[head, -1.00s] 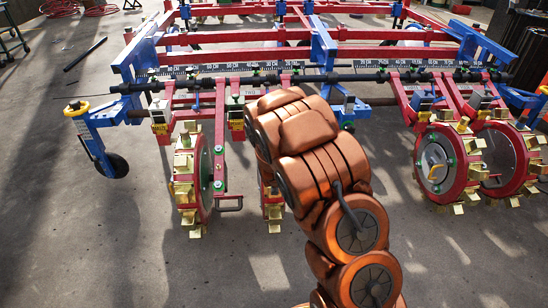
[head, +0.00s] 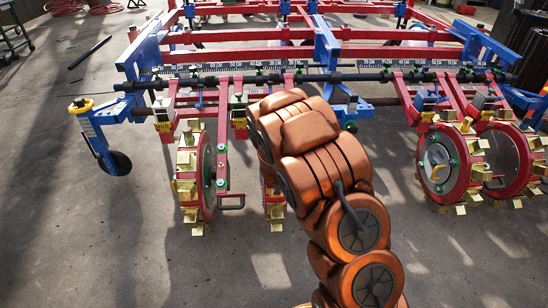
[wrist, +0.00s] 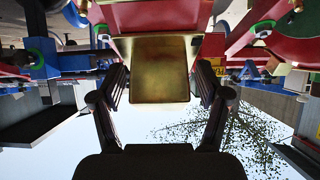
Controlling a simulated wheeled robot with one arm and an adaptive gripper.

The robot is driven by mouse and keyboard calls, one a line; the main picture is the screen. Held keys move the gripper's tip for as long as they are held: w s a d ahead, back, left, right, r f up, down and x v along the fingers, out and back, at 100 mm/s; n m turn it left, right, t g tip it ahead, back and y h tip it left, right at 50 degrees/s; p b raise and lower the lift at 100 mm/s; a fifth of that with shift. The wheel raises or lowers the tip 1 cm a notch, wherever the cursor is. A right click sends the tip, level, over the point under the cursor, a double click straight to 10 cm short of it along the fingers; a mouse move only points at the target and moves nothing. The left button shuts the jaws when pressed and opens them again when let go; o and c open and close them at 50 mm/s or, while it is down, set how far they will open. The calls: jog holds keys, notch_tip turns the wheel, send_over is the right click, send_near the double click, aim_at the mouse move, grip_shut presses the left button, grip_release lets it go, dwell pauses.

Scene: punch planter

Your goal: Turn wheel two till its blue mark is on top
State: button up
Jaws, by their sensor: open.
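The planter's spoked-out wheels are red with brass-coloured paddles. In the head view, the second wheel from the left (head: 274,212) shows only a strip of paddles, as my arm hides most of it. My gripper is hidden there. In the wrist view, my gripper (wrist: 160,78) is open, its two dark fingers on either side of a flat brass paddle (wrist: 159,69) on a red wheel rim (wrist: 155,17). Gaps seem to show beside the paddle, and I cannot tell whether either finger touches it. No blue mark shows on this wheel.
The leftmost wheel (head: 207,178) stands left of my arm, with two more wheels (head: 440,165) at the right. A black bar (head: 230,82) and red and blue frame beams (head: 330,52) run above. The concrete floor (head: 120,245) in front is clear.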

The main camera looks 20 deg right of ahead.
jog(key=shift+s, duration=0.15)
jog(key=v, duration=0.7)
jog(key=shift+r, duration=0.15)
jog(key=shift+a, duration=0.1)
dwell(0.4)
